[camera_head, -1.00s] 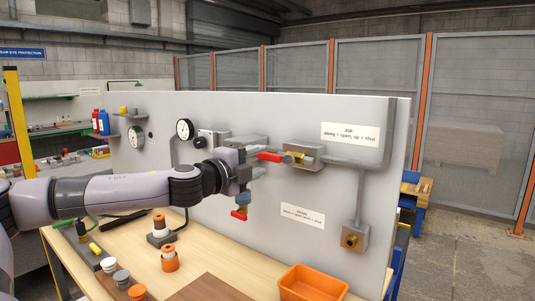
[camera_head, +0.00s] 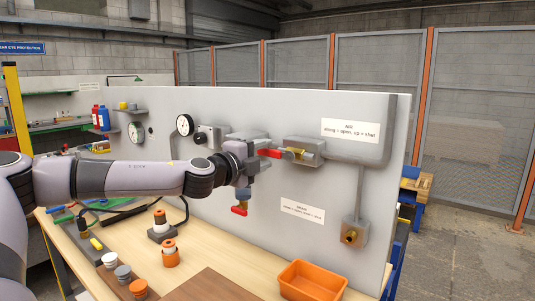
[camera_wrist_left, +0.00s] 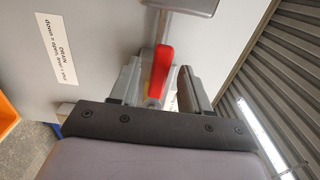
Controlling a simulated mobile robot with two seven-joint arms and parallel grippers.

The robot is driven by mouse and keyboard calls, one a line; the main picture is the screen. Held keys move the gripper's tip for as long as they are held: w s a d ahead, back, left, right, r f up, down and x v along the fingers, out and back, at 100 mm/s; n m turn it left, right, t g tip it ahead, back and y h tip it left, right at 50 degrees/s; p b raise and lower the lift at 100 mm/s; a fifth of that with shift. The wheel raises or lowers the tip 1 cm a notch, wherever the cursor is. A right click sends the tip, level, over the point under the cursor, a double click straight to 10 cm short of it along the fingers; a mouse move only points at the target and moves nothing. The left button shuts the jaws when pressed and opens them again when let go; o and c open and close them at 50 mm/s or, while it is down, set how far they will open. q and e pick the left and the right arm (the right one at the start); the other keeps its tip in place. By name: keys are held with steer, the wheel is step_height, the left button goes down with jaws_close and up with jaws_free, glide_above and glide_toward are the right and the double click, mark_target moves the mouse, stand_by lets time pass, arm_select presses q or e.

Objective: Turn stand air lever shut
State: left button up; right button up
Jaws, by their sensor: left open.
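The red air lever (camera_head: 272,153) sits on the air valve (camera_head: 305,151) on the grey panel. It points left, along the pipe. My left gripper (camera_head: 258,158) is at its free end, coming from the left. In the left wrist view the two open fingers (camera_wrist_left: 158,88) stand on either side of the red lever (camera_wrist_left: 161,68), with a gap to the right finger. I cannot tell whether the left finger touches it. The air label (camera_head: 350,131) is above right of the valve. My right gripper is not in view.
A second red lever (camera_head: 239,211) hangs below my left gripper, and the drain label (camera_head: 302,210) is right of it. Gauges (camera_head: 184,125) and pipes stand out from the panel. An orange bin (camera_head: 312,281) and orange-and-white parts (camera_head: 170,254) are on the bench below.

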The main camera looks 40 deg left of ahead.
arm_select(q)
steer(key=shift+w+a+f+b, duration=0.15)
steer(key=shift+w+f+b, duration=0.1)
steer(key=shift+w+b, duration=0.3)
steer(key=shift+w+r+b, duration=0.1)
steer(key=shift+w+b, duration=0.35)
steer(key=shift+b, duration=0.05)
steer(key=shift+w+r, duration=0.15)
steer(key=shift+w, duration=0.05)
jaws_close()
